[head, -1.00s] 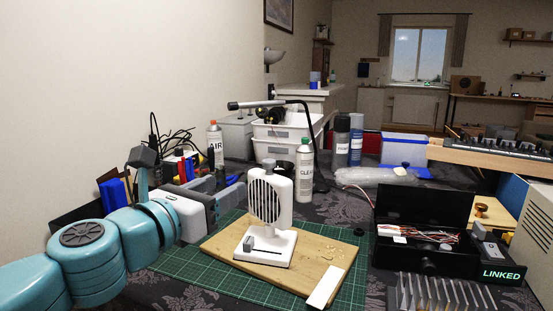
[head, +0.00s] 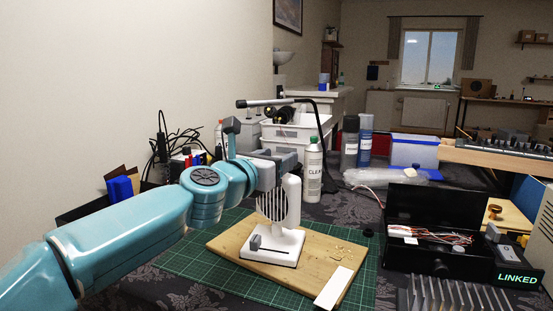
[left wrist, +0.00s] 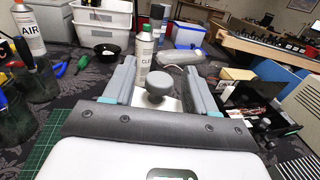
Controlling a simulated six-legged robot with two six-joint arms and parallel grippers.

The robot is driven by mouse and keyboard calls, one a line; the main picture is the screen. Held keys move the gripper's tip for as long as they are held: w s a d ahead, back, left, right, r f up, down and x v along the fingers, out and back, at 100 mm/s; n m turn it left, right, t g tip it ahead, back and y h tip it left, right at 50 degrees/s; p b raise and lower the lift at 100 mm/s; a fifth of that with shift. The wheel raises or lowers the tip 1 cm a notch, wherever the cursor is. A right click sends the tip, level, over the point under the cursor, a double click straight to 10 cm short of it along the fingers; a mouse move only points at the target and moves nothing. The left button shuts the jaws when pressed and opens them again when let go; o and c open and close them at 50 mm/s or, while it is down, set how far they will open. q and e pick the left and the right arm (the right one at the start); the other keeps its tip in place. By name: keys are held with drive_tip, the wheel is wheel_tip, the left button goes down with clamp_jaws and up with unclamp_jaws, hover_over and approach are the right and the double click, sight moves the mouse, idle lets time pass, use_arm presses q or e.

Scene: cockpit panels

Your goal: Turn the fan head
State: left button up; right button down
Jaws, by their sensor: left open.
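The white fan has a slatted head (head: 272,206) and a white base (head: 272,247), and stands upright on a wooden board (head: 225,243). My left gripper (head: 284,162) is at the top of the fan head and hides its upper part in the head view. In the left wrist view, the grey round knob (left wrist: 159,86) on top of the white fan head (left wrist: 171,104) lies between the two spread fingers of my left gripper (left wrist: 160,72). The gripper is open, with gaps visible beside the knob. My right gripper is not in view.
A black box with wires (head: 410,258) is at the right. A white strip (head: 334,287) lies on the board's front right. The green mat (head: 190,262) is clear in front.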

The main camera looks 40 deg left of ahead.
use_arm(q)
drive_tip(key=shift+w, duration=0.3)
drive_tip(key=c, duration=1)
drive_tip(key=shift+o, duration=0.2)
